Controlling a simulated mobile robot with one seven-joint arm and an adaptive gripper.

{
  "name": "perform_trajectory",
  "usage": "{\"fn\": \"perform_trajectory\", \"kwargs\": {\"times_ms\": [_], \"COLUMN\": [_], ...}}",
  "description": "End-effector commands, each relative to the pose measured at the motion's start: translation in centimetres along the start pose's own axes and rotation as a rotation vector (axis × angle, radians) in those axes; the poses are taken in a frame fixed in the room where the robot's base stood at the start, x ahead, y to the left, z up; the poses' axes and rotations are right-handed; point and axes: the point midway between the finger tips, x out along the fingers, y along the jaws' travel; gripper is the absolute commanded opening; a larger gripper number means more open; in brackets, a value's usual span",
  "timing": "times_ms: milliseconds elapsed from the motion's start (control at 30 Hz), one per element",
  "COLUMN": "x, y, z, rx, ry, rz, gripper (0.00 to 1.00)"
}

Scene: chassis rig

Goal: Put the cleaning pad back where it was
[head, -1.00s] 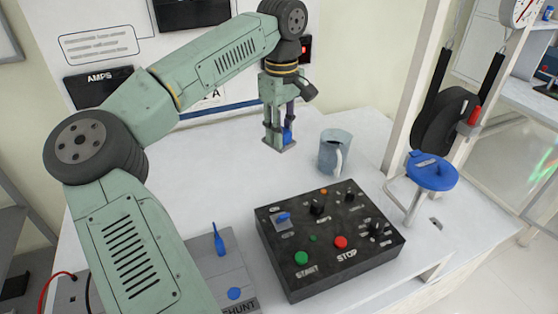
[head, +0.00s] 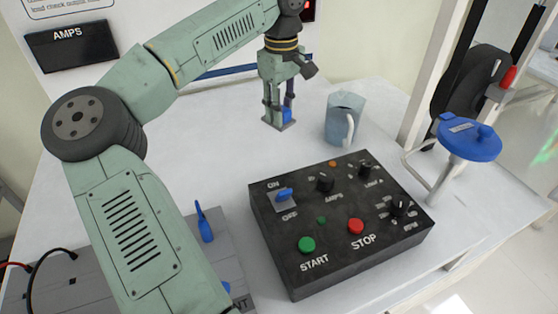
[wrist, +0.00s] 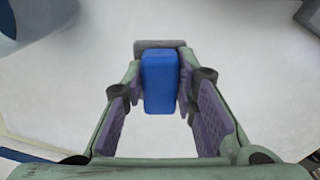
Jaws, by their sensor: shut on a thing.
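The cleaning pad (head: 279,125) has a flat grey base and a blue block handle. My gripper (head: 280,106) points down at the back of the white table and is shut on the blue handle. In the wrist view the blue handle (wrist: 160,82) sits between the two finger pads of my gripper (wrist: 160,95), with the grey base (wrist: 160,45) showing just beyond it. The pad is at or just above the tabletop; I cannot tell if it touches.
A blue-grey mug (head: 343,122) stands just right of the pad. A black control box (head: 330,262) with START and STOP buttons fills the front middle. A blue-topped crank (head: 470,140) is at the right. The white tabletop (head: 215,150) left of the pad is clear.

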Motion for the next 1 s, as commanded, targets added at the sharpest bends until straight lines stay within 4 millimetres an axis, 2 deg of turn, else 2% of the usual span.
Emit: {"fn": "perform_trajectory", "kwargs": {"times_ms": [233,467,700,1000], "x": [4.4,6.4,9.5,9.9], "y": [-0.1,-0.1,-0.1,0.0], "z": [0.1,0.0,0.1,0.0], "rx": [0.002,0.0,0.001,0.0], "ry": [-0.004,-0.002,-0.002,-0.001], "rz": [-0.002,-0.002,-0.001,0.0], "gripper": [0.0,0.0,0.0,0.0]}}
